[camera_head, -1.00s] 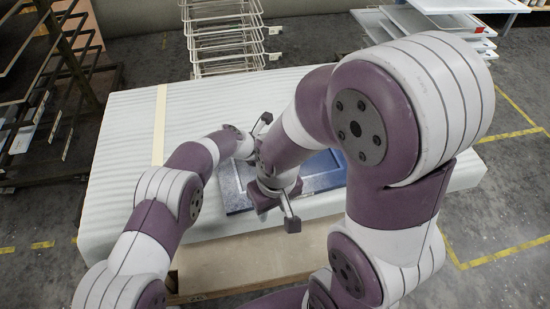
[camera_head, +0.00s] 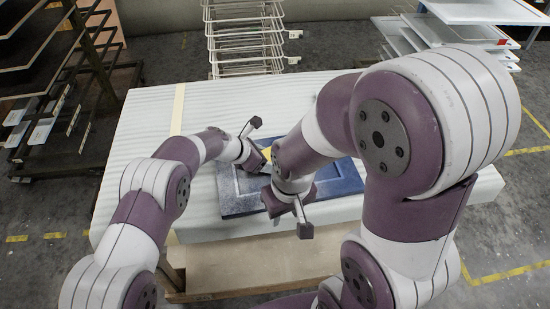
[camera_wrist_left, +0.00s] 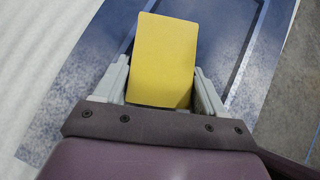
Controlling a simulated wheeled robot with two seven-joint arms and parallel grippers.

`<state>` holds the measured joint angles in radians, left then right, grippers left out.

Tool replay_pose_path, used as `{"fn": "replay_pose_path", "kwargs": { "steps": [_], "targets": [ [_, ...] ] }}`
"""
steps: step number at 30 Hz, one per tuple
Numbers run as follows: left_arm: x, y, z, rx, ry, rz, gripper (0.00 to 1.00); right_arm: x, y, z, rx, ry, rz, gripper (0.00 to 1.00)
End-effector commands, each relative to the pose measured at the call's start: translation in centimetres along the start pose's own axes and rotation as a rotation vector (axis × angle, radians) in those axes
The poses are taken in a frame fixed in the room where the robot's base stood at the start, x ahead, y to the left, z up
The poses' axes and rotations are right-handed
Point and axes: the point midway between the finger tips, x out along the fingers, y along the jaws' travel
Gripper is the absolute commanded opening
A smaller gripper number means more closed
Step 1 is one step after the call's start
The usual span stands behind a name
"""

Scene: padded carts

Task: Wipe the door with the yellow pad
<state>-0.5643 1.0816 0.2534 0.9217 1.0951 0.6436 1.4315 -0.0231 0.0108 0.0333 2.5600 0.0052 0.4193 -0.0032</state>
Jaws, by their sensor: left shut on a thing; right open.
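A blue door panel (camera_head: 238,204) with a recessed frame lies flat on the padded cart top. It also shows in the left wrist view (camera_wrist_left: 90,95). My left gripper (camera_head: 262,163) is over the door's left half. In the left wrist view it is shut on the yellow pad (camera_wrist_left: 163,62), which stands out between the grey fingers over the door. I cannot tell whether the pad touches the surface. My right gripper (camera_head: 288,197) is just right of the left one, above the door's near middle. Its fingers are hidden under the wrist.
The white padded cart top (camera_head: 150,150) has free room left of the door. A wire rack (camera_head: 245,40) stands behind it. A dark shelf rack (camera_head: 60,80) is at the left, and white trays (camera_head: 440,35) are at the back right.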

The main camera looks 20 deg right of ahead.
Motion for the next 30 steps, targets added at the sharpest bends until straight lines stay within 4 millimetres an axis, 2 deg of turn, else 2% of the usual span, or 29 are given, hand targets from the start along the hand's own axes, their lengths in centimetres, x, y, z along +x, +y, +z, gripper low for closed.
{"fn": "replay_pose_path", "kwargs": {
  "steps": [5,12,30],
  "targets": [
    [-0.4,0.3,-0.6,-0.003,0.003,0.0,0.46,0.1,0.0,0.0,0.0,0.0,0.0,0.43],
    [-2.2,1.2,-2.0,-0.003,0.001,0.001,0.46,0.3,0.0,0.0,0.0,0.0,0.0,0.43],
    [-4.7,2.8,-4.9,0.0,0.0,0.001,0.46,0.7,0.0,0.1,0.0,0.0,0.0,0.43]
  ]
}}
